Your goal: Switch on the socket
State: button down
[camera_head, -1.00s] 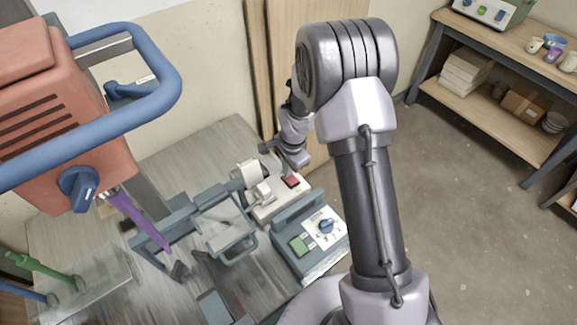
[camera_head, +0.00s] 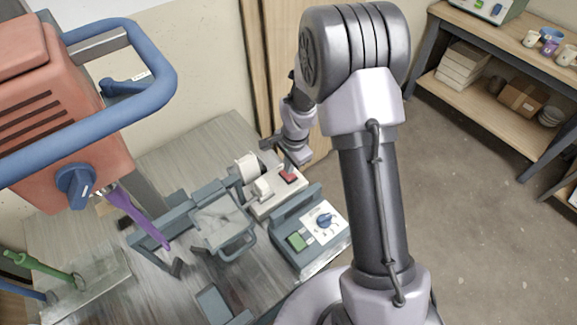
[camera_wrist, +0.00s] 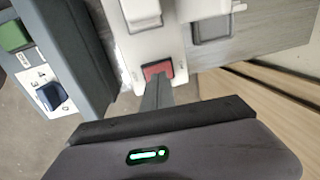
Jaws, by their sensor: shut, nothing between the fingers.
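The white socket block (camera_head: 268,207) sits on the table and carries a red rocker switch (camera_head: 289,176) at its right end. A white plug (camera_head: 262,190) stands in the block beside the switch. My gripper (camera_head: 293,164) is shut and empty, pointing down at the red switch. In the wrist view, the tips of my gripper (camera_wrist: 157,88) overlap the lower part of the red switch (camera_wrist: 157,70) on the white socket block (camera_wrist: 128,45). I cannot tell whether they touch it. The fingers hide part of the switch, and no lit lamp shows on it.
A grey control box (camera_head: 310,235) with a green button and blue knob stands close in front of the socket. Wooden boards (camera_head: 283,60) lean behind; shelves (camera_head: 500,75) stand right.

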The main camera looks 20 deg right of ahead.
notch_tip(320, 180, up, 16)
jog(key=s+p, duration=0.2)
jog(key=p, duration=0.3)
jog(key=shift+d, duration=0.45)
jog(key=s+a+r+n+t, duration=0.1)
jog(key=s+r, duration=0.1)
jog(key=r, duration=0.3)
jog(key=s+a+r+n, duration=0.1)
jog(key=s+r, duration=0.2)
jog(key=r, duration=0.1)
jog(key=s+a+r+n+t, duration=0.1)
jog(key=s+r+n, duration=0.1)
jog(key=s, duration=0.4)
jog(key=s+a+r+n+t+y+b, duration=0.1)
jog(key=s+r+n, duration=0.1)
jog(key=s, duration=0.3)
jog(key=s+a+r+n+t+b, duration=0.1)
jog(key=s+r+n, duration=0.2)
jog(key=s, duration=0.3)
jog(key=shift+s+r, duration=0.35)
jog(key=shift+r, duration=0.2)
